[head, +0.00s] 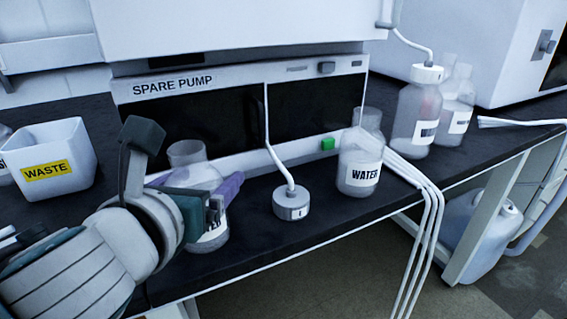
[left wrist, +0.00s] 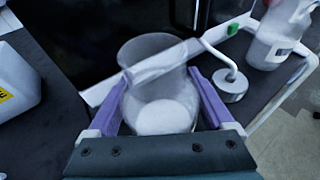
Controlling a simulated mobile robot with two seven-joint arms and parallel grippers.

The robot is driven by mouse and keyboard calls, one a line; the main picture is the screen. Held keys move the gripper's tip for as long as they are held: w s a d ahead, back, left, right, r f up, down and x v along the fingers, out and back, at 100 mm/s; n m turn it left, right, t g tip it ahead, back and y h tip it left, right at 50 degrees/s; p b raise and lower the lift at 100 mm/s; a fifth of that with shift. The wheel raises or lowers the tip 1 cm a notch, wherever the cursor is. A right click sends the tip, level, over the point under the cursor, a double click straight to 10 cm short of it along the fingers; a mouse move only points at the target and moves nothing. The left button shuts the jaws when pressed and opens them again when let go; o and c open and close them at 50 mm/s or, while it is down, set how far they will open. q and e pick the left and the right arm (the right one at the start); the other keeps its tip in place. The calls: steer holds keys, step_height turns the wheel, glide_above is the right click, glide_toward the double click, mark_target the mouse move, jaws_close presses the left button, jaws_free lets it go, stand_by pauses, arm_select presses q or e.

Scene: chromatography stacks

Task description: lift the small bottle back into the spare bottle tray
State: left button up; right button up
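A clear bottle (head: 187,154) with a partly hidden label stands upright on the dark bench in front of the spare pump. My left gripper (head: 228,188) has its purple fingers on either side of this bottle. In the left wrist view the bottle (left wrist: 160,95) sits between the two fingers (left wrist: 158,88), with white contents at its bottom. The fingers lie close along its sides; whether they press on it I cannot tell. No spare bottle tray can be made out. My right gripper is not in view.
A round white cap with a tube (head: 291,203) rests on the bench right of the bottle. A WATER bottle (head: 359,158) stands beyond it. A white WASTE bin (head: 48,155) stands at left. More bottles (head: 415,112) and loose white tubes (head: 432,215) are at right.

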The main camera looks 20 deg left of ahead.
arm_select(q)
steer(key=c, duration=1.2)
steer(key=shift+r, duration=0.1)
